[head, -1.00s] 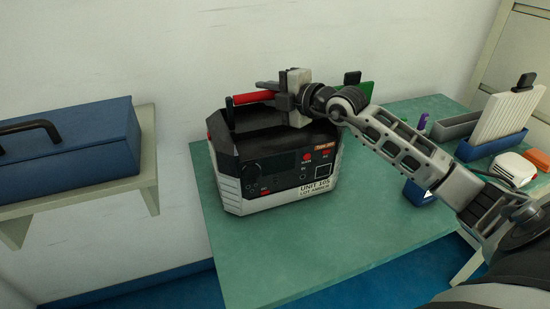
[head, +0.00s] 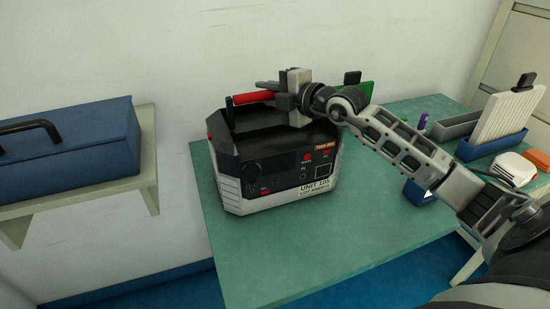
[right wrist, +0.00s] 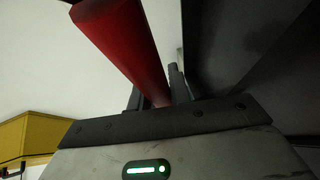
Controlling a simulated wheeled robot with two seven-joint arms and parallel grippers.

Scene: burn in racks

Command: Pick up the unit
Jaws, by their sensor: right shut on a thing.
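The unit (head: 280,168) is a black box with silver-grey lower corners, a front panel and a label reading "UNIT 105". It stands upright on the green tabletop (head: 270,255). Its red carrying handle (head: 252,97) runs along the top. My right gripper (head: 276,93) is at the right end of this handle and shut on it. In the right wrist view the red handle (right wrist: 122,45) runs down to between the dark fingers, whose far parts are partly hidden. My left gripper is not in view.
A blue case (head: 70,150) with a black handle sits on a wall shelf at left. At right are a blue tray (head: 490,146) with white panels, a grey bin (head: 455,126), a white device and a purple item. A green board shows behind my right wrist. The front tabletop is clear.

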